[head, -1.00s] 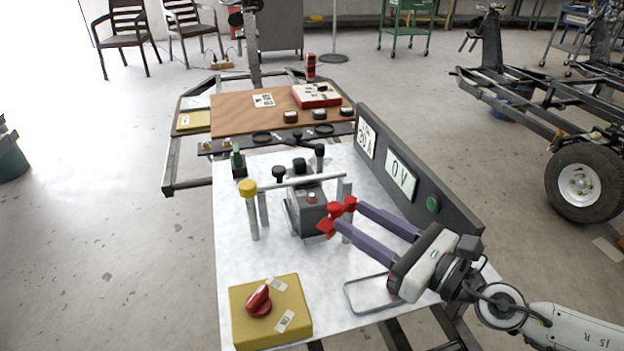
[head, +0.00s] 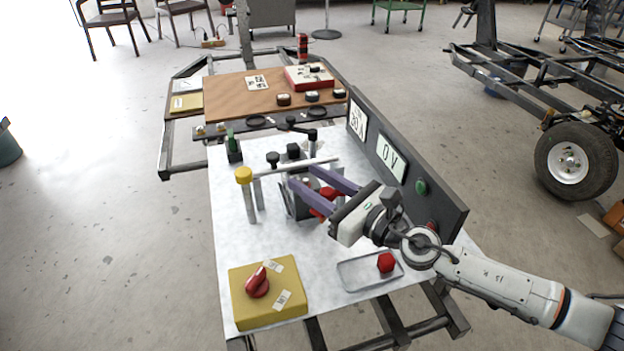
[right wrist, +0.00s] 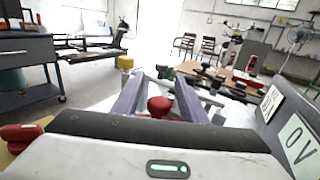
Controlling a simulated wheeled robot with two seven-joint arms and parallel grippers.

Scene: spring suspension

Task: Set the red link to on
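A red part (head: 328,194), which looks like the red link, sits beside the grey boxed device (head: 297,205) in the middle of the white table. My right gripper (head: 305,179) reaches in from the right, its two purple fingers spread and extending over and past the red part. In the right wrist view, the rounded red part (right wrist: 160,106) shows between the open fingers (right wrist: 158,90); whether they touch it I cannot tell. The gripper body partly hides the red part and device in the head view. My left gripper is not in view.
A yellow box with a red knob (head: 257,283) stands at the front left. A metal tray (head: 352,279) holds a red piece (head: 386,262) at the front right. A yellow-capped post (head: 245,180) stands left of the device. A meter panel (head: 425,165) borders the right.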

